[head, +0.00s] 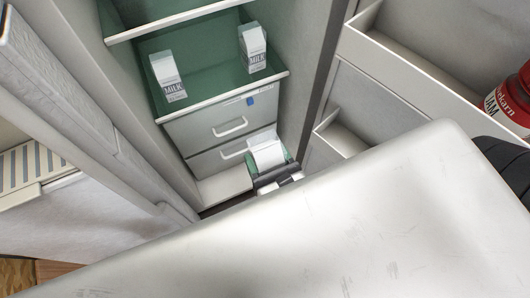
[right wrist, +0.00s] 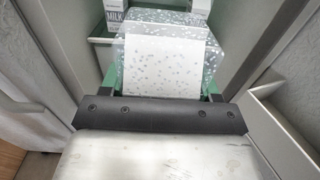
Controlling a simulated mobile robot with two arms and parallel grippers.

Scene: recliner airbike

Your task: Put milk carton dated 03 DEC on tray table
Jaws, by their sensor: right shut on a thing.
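My right gripper (head: 272,170) is shut on a white milk carton (head: 266,151) in front of the lower fridge drawers. In the right wrist view, the held milk carton (right wrist: 172,62) is between the green fingers of the right gripper (right wrist: 163,80); a white, speckled face shows. Its date cannot be read. Two other milk cartons stand upright on the green fridge shelf, a left one (head: 167,76) and a right one (head: 253,48). Their dates are too small to read. The tray table is not identifiable in these views. My left gripper is not in view.
The fridge is open. A glass shelf (head: 215,88) lies above two drawers (head: 225,123). The fridge door's bins (head: 400,66) are at the right, with a red jam jar (head: 512,95) in the upper one. The fridge wall (head: 130,105) is close at the left.

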